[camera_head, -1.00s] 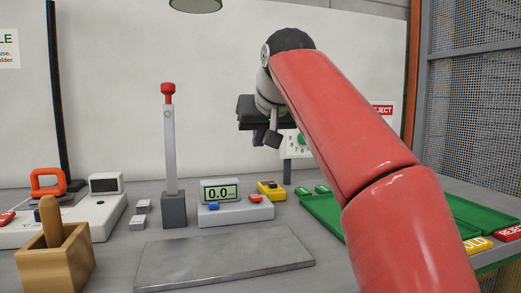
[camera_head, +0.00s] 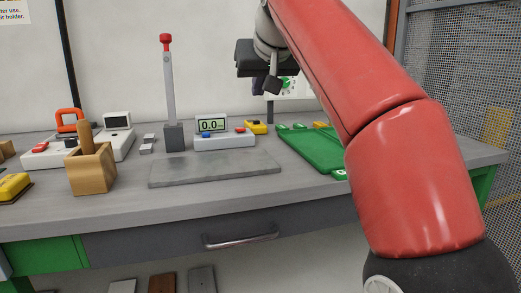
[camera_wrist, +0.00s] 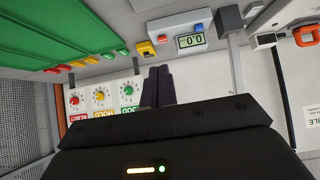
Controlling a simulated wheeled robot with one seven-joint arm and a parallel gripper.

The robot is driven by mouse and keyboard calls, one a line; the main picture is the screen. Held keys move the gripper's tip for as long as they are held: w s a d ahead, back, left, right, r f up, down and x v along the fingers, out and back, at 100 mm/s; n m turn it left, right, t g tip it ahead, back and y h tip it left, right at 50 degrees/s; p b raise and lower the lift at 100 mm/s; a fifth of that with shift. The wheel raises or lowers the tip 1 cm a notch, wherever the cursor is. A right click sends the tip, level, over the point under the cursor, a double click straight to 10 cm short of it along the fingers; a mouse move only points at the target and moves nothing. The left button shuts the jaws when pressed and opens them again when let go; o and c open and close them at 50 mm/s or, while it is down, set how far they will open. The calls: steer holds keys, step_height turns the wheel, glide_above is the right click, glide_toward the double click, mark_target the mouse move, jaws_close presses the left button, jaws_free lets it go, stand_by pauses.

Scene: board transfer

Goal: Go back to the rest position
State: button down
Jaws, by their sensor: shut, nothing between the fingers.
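My red arm reaches up across the right side of the head view. My gripper (camera_head: 271,84) hangs in front of the pale back panel, above the bench (camera_head: 120,205) and clear of everything on it. In the wrist view its dark fingers (camera_wrist: 158,86) lie side by side, shut and empty.
On the bench are a wooden holder (camera_head: 92,170), a grey plate (camera_head: 215,168), a meter reading 0.0 (camera_head: 224,141), a red-tipped lever (camera_head: 170,90) and a green tray (camera_head: 315,150). A drawer handle (camera_head: 240,237) sticks out in front. A mesh panel (camera_head: 460,70) stands at right.

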steer(key=s+d+f+m+g, duration=0.1)
steer(key=s+d+f, duration=0.4)
steer(key=s+f, duration=0.4)
steer(key=s+d+f+m+g+h, duration=0.1)
steer(key=s+d+f, duration=0.4)
steer(key=s+f, duration=0.4)
steer(key=s+d+f+m+g+h, duration=0.1)
steer(key=s+d+f, duration=0.4)
steer(key=f, duration=1.3)
steer(key=s, duration=0.4)
steer(key=shift+s+d+f+g, duration=0.15)
steer(key=shift+s+d+g, duration=0.05)
steer(key=shift+d+g, duration=0.1)
steer(key=shift+a, duration=0.1)
